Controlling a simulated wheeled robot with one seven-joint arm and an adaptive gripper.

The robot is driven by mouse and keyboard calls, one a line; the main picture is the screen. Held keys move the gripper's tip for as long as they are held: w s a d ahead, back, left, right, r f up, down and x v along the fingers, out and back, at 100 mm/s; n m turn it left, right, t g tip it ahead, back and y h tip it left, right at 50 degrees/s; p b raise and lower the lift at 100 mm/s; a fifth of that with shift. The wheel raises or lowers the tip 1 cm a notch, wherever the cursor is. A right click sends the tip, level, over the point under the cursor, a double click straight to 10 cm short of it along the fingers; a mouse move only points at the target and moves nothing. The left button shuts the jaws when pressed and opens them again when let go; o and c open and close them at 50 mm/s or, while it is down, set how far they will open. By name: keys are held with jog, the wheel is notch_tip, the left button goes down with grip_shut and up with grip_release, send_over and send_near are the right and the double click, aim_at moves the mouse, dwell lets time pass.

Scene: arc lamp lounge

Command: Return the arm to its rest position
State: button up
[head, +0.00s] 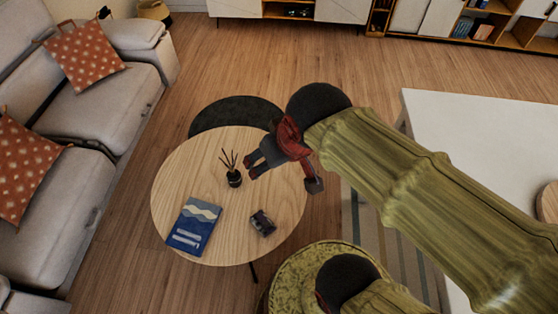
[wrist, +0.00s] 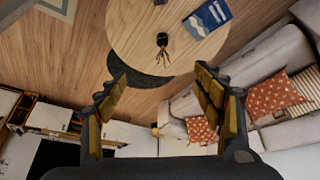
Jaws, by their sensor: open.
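My arm (head: 400,180) with its olive sleeve-like links reaches from the lower right toward the round wooden table (head: 170,190) in the head view. My gripper (head: 283,178) is above the table's right side, its fingers spread and nothing between them. In the wrist view my gripper (wrist: 159,78) is also open and empty, with the table (wrist: 130,30) beyond its fingers. The gap between fingers and tabletop cannot be judged exactly.
A dark reed diffuser (head: 234,179), a blue book (head: 194,226) and a small dark object (head: 262,223) are on the table. A grey sofa (head: 100,110) with patterned cushions (head: 82,56) is at left. A white table (head: 470,130) stands at right.

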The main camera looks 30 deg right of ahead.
jog(key=shift+s+r, duration=0.3)
jog(key=shift+s, duration=0.3)
jog(key=shift+s+r, duration=0.3)
jog(key=shift+s, duration=0.3)
dwell(0.5)
